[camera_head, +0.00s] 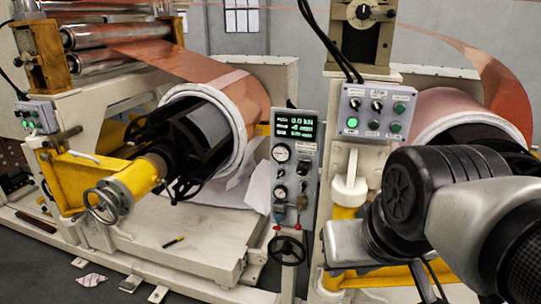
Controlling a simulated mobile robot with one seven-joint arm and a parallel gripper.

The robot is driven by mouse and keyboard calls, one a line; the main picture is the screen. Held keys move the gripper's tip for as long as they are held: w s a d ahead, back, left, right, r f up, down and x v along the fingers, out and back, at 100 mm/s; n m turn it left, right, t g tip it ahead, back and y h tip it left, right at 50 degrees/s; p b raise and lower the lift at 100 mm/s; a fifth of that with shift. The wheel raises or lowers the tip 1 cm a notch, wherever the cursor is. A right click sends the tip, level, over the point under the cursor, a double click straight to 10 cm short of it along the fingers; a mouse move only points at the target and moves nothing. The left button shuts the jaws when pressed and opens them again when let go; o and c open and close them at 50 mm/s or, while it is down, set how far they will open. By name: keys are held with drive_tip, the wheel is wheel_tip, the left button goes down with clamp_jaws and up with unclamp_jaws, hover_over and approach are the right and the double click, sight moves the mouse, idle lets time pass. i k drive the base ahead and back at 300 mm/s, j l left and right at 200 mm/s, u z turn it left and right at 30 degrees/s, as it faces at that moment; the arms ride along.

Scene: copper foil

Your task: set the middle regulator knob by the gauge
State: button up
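A narrow grey control panel (292,165) stands upright near the middle of the picture, between the two foil machines. It has a lit green readout (293,127) at the top; the first line looks like 0.0 kN, the rest is too small to read. Round white gauges sit in a column on its left side: an upper gauge (281,153) and a lower gauge (279,192). Small knobs sit among them; I cannot tell which is the middle regulator knob or its setting. My arm's links fill the lower right, to the right of the panel. My gripper's fingers do not show.
A black handwheel (286,251) projects below the panel. A button box (376,112) sits up and right of it. A copper foil roll (213,85) and yellow bracket (85,178) are at left. A pen-like object (173,242) lies on the pale machine base.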

sight(302, 170)
drive_tip(key=i+j+z, duration=0.1)
drive_tip(key=z, duration=0.35)
drive_tip(key=j+z, duration=0.3)
drive_tip(key=z, duration=0.2)
drive_tip(key=i+j+z, duration=0.1)
drive_tip(key=j+z, duration=0.15)
drive_tip(key=z, duration=0.2)
drive_tip(key=j+z, duration=0.2)
drive_tip(key=j, duration=0.35)
drive_tip(key=k+j+z, duration=0.15)
drive_tip(key=j, duration=1)
